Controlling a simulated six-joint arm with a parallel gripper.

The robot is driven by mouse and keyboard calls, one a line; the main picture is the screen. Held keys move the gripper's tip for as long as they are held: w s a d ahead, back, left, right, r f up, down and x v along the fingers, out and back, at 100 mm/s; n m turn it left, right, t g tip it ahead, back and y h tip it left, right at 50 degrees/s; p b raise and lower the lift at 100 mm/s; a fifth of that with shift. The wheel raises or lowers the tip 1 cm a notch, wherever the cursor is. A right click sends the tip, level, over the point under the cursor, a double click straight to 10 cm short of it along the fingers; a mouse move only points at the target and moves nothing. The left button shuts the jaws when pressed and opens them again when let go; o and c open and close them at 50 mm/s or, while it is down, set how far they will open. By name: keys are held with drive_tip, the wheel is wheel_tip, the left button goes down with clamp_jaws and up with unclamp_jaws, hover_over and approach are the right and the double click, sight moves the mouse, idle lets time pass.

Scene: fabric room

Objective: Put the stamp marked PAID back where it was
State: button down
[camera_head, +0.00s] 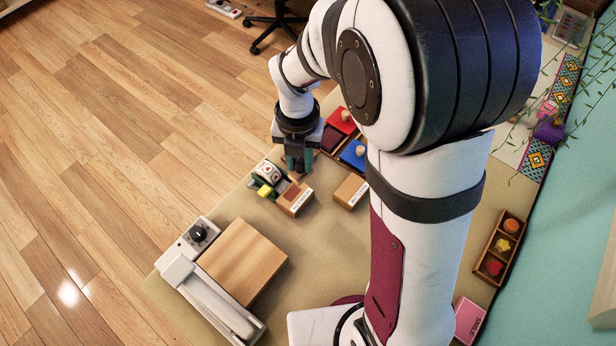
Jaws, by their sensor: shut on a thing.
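My gripper (298,164) points down at the middle of the mat, above and just behind a small wooden block with a dark red patch and a white label (295,200). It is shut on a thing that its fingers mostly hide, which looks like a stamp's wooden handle. I cannot read the word PAID on anything here. A second wooden block (350,191) with a white label sits to its right. A red item with a round wooden knob (341,119) and a blue item with a similar knob (354,154) stand behind, partly hidden by my arm.
A round patterned item (267,172) and a yellow block (264,191) sit close left of my gripper. A wooden tray (514,222) of small shapes and a pink box (469,319) lie right.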

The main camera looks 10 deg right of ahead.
drive_tip(key=s+d+m, duration=0.1)
drive_tip(key=d+m, duration=0.7)
drive_tip(key=d, duration=0.9)
drive_tip(key=w+a+f, duration=0.1)
drive_tip(key=a+f, duration=0.1)
drive_tip(key=a, duration=0.1)
drive_tip(key=w+a+f, duration=0.2)
drive_tip(key=a, duration=0.1)
drive_tip(key=w+a+f, duration=0.2)
drive_tip(key=a, duration=0.1)
drive_tip(key=shift+w+a+f, duration=0.1)
drive_tip(key=shift+w+a, duration=0.15)
wheel_tip(320, 180, down, 3)
drive_tip(key=shift+f, duration=0.4)
drive_tip(key=c, duration=0.7)
unclamp_jaws()
drive_tip(key=shift+f, duration=0.1)
